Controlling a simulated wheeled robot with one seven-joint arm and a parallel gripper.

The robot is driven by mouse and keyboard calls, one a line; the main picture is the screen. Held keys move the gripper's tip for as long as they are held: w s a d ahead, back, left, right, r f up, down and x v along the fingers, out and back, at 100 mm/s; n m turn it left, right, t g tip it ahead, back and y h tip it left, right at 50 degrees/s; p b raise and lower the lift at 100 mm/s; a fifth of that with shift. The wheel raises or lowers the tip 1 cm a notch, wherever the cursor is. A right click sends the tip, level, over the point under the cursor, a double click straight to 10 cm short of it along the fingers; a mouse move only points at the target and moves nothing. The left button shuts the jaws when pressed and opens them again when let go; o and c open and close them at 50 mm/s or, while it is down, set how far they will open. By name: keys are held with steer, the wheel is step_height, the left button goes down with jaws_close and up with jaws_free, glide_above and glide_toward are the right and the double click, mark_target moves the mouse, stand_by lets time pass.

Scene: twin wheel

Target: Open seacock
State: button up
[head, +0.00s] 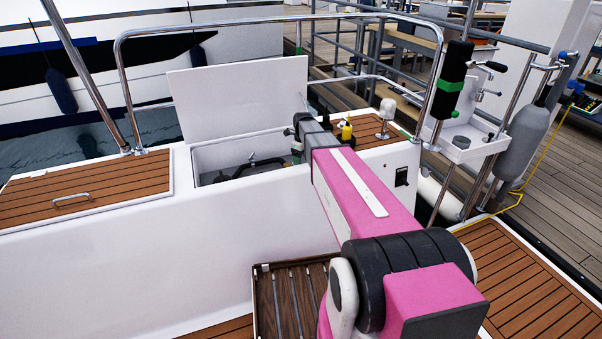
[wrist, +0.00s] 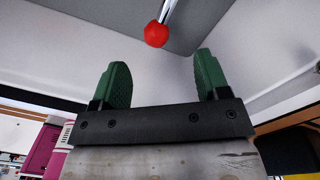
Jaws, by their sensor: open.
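The seacock's handle appears to be the metal lever with a red ball knob (wrist: 156,34), at the top middle of the wrist view. My gripper (wrist: 160,68) shows there with its two green fingers spread apart and nothing between them. The knob is beyond the fingertips, between their lines and nearer the left finger in the picture; I see no contact. In the head view my arm reaches over to the open locker (head: 228,151), and my gripper is mostly hidden at the arm's far end. I cannot make out the red knob in the head view.
The white locker lid (head: 238,95) stands raised behind the opening. Dark hoses (head: 252,166) lie inside the locker. A steel rail (head: 280,18) arches above. A winch (head: 387,117) and a yellow-and-black item (head: 346,131) stand on the deck right of the opening.

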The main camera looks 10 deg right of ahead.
step_height(320, 180, down, 8)
steer(key=shift+s+a+r, duration=0.1)
steer(key=shift+a, duration=0.05)
steer(key=shift+c, duration=0.3)
steer(key=c, duration=1.2)
steer(key=shift+w+a+r+g+h, duration=0.1)
steer(key=shift+w+r+g, duration=0.2)
steer(key=shift+r+g, duration=0.25)
steer(key=shift+w+r+g+h, duration=0.1)
steer(key=shift+w+r+g, duration=0.2)
steer(key=shift+g, duration=0.4)
steer(key=shift+w+a+r+g+h, duration=0.1)
steer(key=shift+w+r+g, duration=0.15)
steer(key=shift+r+g, duration=0.35)
steer(key=shift+w+a+r+g+h, duration=0.15)
steer(key=shift+w+r+g, duration=0.3)
steer(key=shift+g, duration=0.55)
steer(key=shift+w+r+g+h, duration=0.15)
steer(key=shift+w+r+g, duration=0.3)
steer(key=shift+g, duration=0.5)
steer(key=shift+s+r, duration=0.1)
steer(key=shift+r, duration=0.05)
steer(key=o, duration=1.3)
steer(key=shift+c, duration=0.2)
